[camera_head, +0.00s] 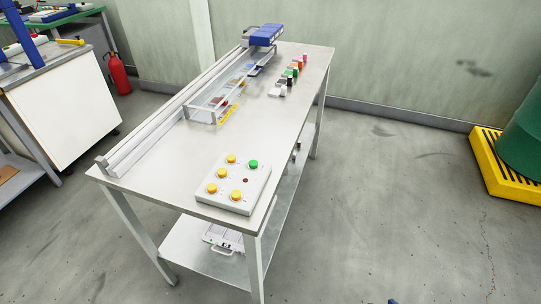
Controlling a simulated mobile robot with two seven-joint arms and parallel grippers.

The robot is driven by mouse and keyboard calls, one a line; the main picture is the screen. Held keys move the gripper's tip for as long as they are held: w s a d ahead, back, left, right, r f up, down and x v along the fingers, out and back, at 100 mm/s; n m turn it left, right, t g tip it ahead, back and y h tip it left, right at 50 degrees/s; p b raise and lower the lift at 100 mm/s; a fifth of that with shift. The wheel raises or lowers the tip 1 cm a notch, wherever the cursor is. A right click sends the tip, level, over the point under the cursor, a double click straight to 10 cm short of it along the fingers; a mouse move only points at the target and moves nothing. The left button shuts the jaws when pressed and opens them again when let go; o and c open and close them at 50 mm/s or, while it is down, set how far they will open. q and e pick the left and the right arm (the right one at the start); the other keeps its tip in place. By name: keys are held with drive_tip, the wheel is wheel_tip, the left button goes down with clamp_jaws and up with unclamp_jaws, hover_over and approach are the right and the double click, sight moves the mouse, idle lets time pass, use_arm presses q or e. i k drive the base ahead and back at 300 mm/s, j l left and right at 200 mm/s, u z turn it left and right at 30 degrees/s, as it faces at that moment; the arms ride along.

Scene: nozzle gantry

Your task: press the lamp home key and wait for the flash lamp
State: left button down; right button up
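A white key box (216,195) lies on the near end of the metal table. It carries several yellow keys (231,159), one green key (253,164) and a small dark red lamp (245,180) that looks unlit. Any labels are too small to read, so I cannot tell which key is the lamp home key. I cannot tell whether the red lamp is the flash lamp. Nothing touches the keys. Neither of my grippers can be made out in this view.
A long rail (180,104) runs along the table's left edge to a blue gantry head (265,35) at the far end. A clear tray (203,114) and several coloured blocks (290,72) stand farther back. The table (180,160) is bare around the box.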

sight(252, 164)
drive_tip(key=i+l, duration=0.1)
drive_tip(key=l, duration=0.3)
drive_tip(key=i+l, duration=0.15)
drive_tip(key=l, duration=0.25)
drive_tip(key=i+l, duration=0.1)
drive_tip(key=l, duration=0.25)
drive_tip(key=i+l, duration=0.1)
drive_tip(key=l, duration=0.3)
